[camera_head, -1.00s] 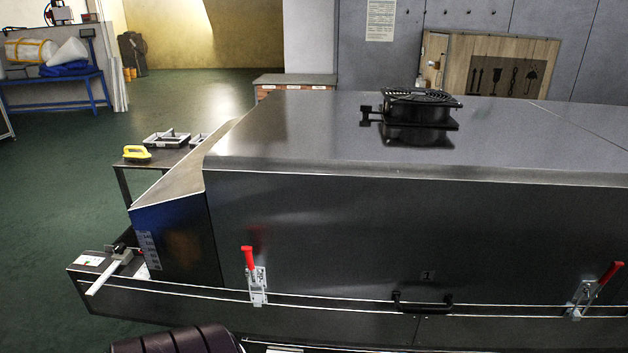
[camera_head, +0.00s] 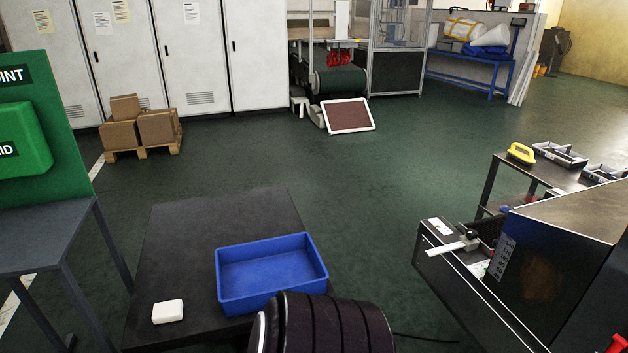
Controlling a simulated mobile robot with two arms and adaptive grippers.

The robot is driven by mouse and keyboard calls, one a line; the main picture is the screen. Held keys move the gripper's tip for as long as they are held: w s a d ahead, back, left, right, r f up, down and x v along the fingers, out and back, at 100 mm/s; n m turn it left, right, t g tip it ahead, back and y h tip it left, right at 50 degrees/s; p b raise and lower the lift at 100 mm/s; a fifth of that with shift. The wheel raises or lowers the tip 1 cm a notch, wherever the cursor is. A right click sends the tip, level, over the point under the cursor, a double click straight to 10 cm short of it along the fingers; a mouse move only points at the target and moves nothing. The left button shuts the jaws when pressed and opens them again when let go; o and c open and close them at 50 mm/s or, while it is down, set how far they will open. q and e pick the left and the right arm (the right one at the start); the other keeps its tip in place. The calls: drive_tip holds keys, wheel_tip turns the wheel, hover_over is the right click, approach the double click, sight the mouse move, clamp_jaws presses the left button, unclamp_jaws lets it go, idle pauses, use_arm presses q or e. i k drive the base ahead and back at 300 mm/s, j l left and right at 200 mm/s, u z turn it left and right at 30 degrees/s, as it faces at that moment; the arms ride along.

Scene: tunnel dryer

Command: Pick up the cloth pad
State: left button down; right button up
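A small white block with rounded edges (camera_head: 168,311), which looks like the cloth pad, lies flat near the front left of a low dark table (camera_head: 190,240). A blue open tray (camera_head: 222,275) stands on the same table to its right, apart from it, and looks empty. A dark ribbed part of my own arm shows at the bottom edge and covers the tray's lower right front and part of the table. Neither of my grippers is in view.
A metal dryer (camera_head: 570,245) with a clamp stands at the right. Behind it, a side table holds a yellow-handled tool (camera_head: 520,153) and grey trays (camera_head: 560,154). A grey bench (camera_head: 40,240) and green panel stand at the left. Open green floor (camera_head: 370,190) lies beyond the table.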

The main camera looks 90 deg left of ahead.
sight(164, 312)
drive_tip(key=u, duration=3.9)
drive_tip(key=i+l, duration=0.15)
drive_tip(key=i, duration=0.25)
drive_tip(key=u, duration=0.05)
